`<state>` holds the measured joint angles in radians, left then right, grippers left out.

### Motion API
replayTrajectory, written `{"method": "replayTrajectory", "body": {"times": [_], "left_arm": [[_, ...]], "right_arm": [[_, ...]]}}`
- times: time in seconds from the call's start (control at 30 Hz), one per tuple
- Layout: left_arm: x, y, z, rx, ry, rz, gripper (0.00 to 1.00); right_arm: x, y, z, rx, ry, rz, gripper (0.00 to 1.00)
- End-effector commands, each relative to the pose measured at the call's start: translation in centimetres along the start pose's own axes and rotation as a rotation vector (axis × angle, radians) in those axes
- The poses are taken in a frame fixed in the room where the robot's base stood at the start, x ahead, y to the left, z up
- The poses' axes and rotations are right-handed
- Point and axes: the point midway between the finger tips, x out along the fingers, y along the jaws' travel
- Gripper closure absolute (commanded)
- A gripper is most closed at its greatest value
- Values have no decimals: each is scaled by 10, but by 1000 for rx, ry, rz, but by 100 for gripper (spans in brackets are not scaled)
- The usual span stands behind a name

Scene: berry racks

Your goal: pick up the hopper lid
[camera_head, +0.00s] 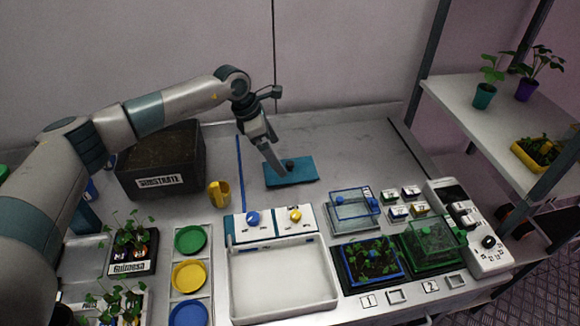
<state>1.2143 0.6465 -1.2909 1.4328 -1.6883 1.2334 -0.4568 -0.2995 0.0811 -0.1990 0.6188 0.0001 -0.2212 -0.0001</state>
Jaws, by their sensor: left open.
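I cannot tell whether the fingers touch the lid or the knob. The gripper hides part of the lid's left side. My right gripper does not show.
A black SUBSTRATE box (160,160) and a yellow scoop (219,194) stand to the left. In front is a white tray (284,287) behind which a panel with blue and yellow knobs stands. Clear-lidded boxes (353,209) stand to the right. Bench right of the lid is free.

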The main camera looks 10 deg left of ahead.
Motion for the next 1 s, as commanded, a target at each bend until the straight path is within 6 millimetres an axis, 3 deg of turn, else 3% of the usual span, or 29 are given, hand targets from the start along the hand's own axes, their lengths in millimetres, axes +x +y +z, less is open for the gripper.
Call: {"method": "replayTrajectory", "body": {"times": [0.63,1.0], "left_arm": [[15,-2,0,0,1,-2,0],[54,-5,0,-1,1,-2,0]], "right_arm": [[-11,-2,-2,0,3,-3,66],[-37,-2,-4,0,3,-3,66]]}}
